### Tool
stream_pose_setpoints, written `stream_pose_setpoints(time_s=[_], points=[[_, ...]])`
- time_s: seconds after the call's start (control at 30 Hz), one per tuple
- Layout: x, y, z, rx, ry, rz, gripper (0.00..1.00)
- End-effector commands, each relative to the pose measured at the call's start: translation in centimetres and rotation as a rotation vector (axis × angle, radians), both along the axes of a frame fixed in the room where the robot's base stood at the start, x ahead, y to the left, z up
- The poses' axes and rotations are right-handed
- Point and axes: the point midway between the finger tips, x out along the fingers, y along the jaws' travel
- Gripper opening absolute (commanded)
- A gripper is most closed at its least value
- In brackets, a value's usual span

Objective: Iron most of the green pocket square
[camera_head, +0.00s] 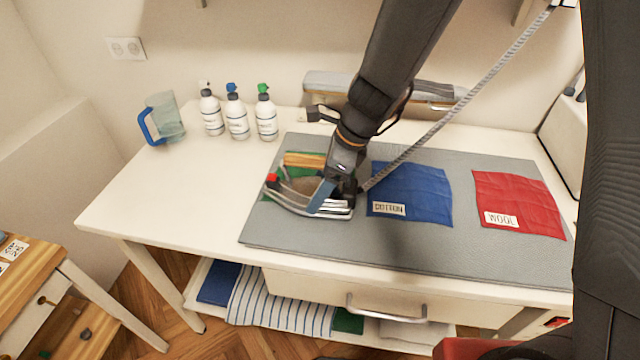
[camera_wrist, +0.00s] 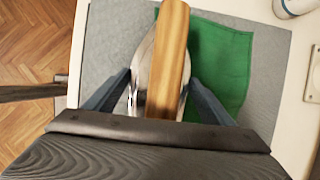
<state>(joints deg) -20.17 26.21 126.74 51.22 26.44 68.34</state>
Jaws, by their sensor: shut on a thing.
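The iron (camera_head: 312,208) has a silver body and a wooden handle (camera_head: 305,160). It is on the grey mat, over the green pocket square (camera_head: 270,191). My gripper (camera_head: 326,188) is shut on the handle; in the wrist view, my fingers (camera_wrist: 158,86) are on either side of the wooden handle (camera_wrist: 172,50). The green pocket square shows to the right of the iron in the wrist view (camera_wrist: 222,65). Much of the square is hidden under the iron and my gripper. I cannot tell how creased it is.
A blue square labelled COTTON (camera_head: 415,190) and a red square labelled WOOL (camera_head: 515,200) lie right on the grey mat (camera_head: 430,248). A braided cord (camera_head: 450,115) runs up right. Several bottles (camera_head: 238,118) and a jug (camera_head: 166,118) stand back left. The table's left is clear.

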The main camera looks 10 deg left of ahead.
Motion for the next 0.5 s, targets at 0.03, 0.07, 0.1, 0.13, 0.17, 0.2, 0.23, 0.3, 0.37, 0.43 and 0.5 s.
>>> stream_pose_setpoints(time_s=[0.03, 0.07, 0.1, 0.13, 0.17, 0.2, 0.23, 0.3, 0.37, 0.43, 0.5], points=[[0.1, 0.1, 0.2, 0.002, -0.003, 0.000, 0.14], [0.2, 0.0, 0.2, 0.002, -0.003, 0.000, 0.14], [0.2, 0.1, 0.2, 0.002, -0.003, -0.001, 0.14], [0.3, 0.0, 0.2, 0.002, -0.003, -0.001, 0.14], [0.4, 0.0, 0.2, 0.002, -0.003, -0.001, 0.14], [0.5, 0.0, 0.2, 0.002, -0.003, -0.001, 0.14], [0.6, 0.0, 0.2, 0.002, -0.003, -0.001, 0.14], [0.9, 0.0, 0.2, 0.001, -0.003, -0.001, 0.14], [1.1, 0.0, 0.2, 0.001, -0.003, -0.001, 0.14], [1.4, -0.1, 0.2, 0.002, -0.003, -0.001, 0.14], [1.6, -0.1, 0.2, 0.002, -0.004, -0.002, 0.14]])
